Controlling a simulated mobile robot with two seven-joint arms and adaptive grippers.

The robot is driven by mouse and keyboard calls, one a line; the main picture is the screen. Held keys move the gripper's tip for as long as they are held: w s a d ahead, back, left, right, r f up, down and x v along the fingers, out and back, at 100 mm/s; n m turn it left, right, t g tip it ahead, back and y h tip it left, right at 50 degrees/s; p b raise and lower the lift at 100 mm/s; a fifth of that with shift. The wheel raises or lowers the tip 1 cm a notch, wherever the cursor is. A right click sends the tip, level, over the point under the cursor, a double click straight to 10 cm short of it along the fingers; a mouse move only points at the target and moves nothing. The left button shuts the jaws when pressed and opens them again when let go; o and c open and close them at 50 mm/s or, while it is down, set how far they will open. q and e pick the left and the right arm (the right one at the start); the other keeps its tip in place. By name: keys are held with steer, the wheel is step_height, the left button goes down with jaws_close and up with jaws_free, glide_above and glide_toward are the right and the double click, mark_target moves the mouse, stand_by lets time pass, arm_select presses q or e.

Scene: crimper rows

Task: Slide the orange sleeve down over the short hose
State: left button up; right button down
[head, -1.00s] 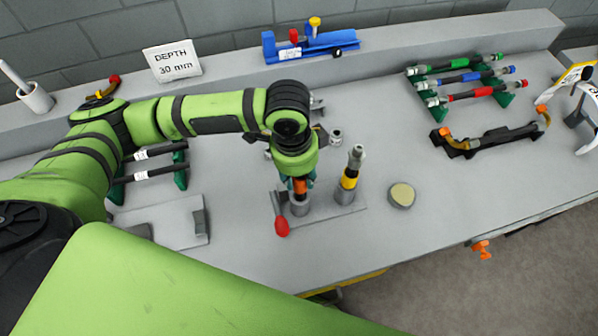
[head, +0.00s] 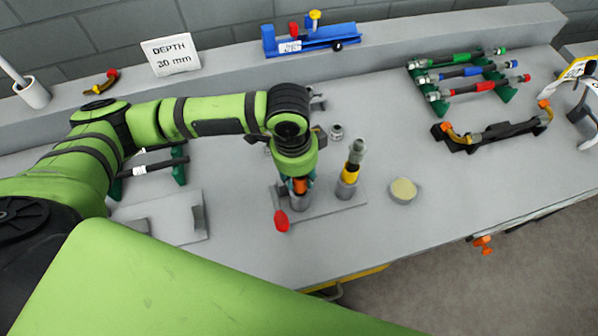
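My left gripper (head: 299,184) points down at the grey stand (head: 320,206), in the middle of the bench. Its teal fingers sit on either side of the orange sleeve (head: 300,187) and look closed on it. The sleeve is upright, just above the left grey socket (head: 300,203) of the stand. The short hose cannot be made out; the gripper and sleeve hide that spot. My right gripper is not in view.
Close right stands an upright hose with a yellow band (head: 350,173). A red oval piece (head: 281,221) is at the stand's front left. A round disc (head: 403,191) lies to the right. A black holder (head: 495,136) and hose racks (head: 470,76) are farther right.

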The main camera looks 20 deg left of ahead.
arm_select(q)
steer(key=o, duration=0.3)
steer(key=shift+r, duration=0.1)
steer(key=r, duration=1.1)
steer(key=shift+s+a+r, duration=0.3)
steer(key=shift+a+r, duration=0.1)
